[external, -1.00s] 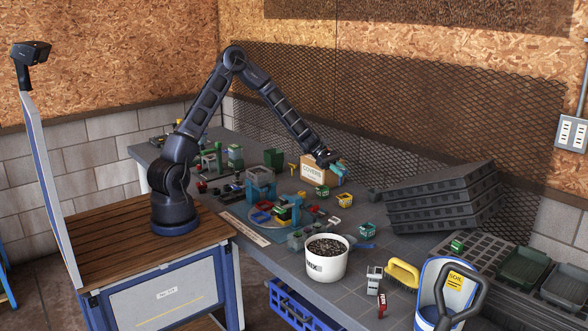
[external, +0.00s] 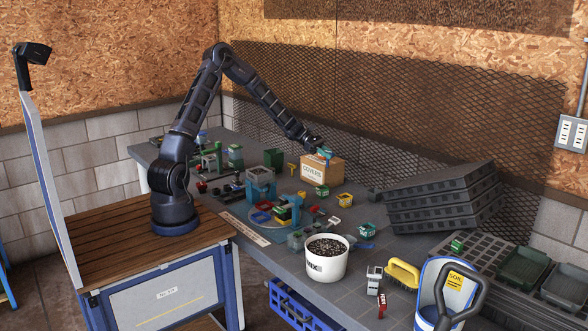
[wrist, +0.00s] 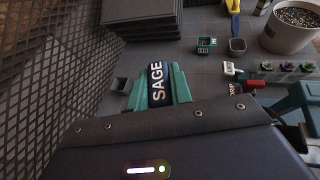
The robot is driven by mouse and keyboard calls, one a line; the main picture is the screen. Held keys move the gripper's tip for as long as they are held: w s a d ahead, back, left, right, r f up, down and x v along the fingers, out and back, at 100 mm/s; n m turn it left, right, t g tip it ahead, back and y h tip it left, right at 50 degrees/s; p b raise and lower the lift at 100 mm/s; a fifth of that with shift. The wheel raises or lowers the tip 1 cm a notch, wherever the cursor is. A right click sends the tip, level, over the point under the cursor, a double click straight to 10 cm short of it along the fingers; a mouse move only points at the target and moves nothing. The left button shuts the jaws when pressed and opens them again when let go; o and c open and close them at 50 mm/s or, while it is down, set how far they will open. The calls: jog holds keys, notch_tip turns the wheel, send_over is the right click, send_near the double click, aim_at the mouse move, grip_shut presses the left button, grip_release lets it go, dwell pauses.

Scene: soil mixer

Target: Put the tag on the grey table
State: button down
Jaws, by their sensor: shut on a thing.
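The tag is a dark blue strip with white letters reading SAGE (wrist: 157,84). It lies between the teal fingers of my gripper (wrist: 160,88) in the wrist view, and the gripper is shut on it. In the external view my gripper (external: 323,153) is raised over the back of the table, at the top of the cardboard COVERS box (external: 335,171). The tag is too small there to make out clearly. The grey table (external: 388,246) is below, and its tiled top also shows in the wrist view (wrist: 215,80).
A white MIX pot (external: 327,266) stands near the front edge. Dark trays (external: 440,205) are stacked at the right back, near the mesh wall (external: 400,120).

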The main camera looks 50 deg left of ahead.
jog(key=a+n+t+y, duration=0.4)
jog(key=a+n+t, duration=0.2)
jog(key=a, duration=3.5)
jog(key=s+a+n+t+y, duration=0.15)
jog(key=s+a, duration=0.35)
jog(key=a, duration=0.5)
jog(key=s+a+n+t+y, duration=0.15)
jog(key=s+a, duration=0.25)
jog(key=a, duration=0.6)
jog(key=s+a+n+t+y, duration=0.1)
jog(key=s+a+n+y, duration=0.5)
jog(key=s+a, duration=2.3)
jog(key=f, duration=0.6)
jog(key=s+d+f, duration=0.1)
jog(key=f, duration=0.6)
jog(key=d+f, duration=0.1)
jog(key=f, duration=0.5)
jog(key=shift+s+f, duration=0.35)
jog(key=shift+f, duration=0.1)
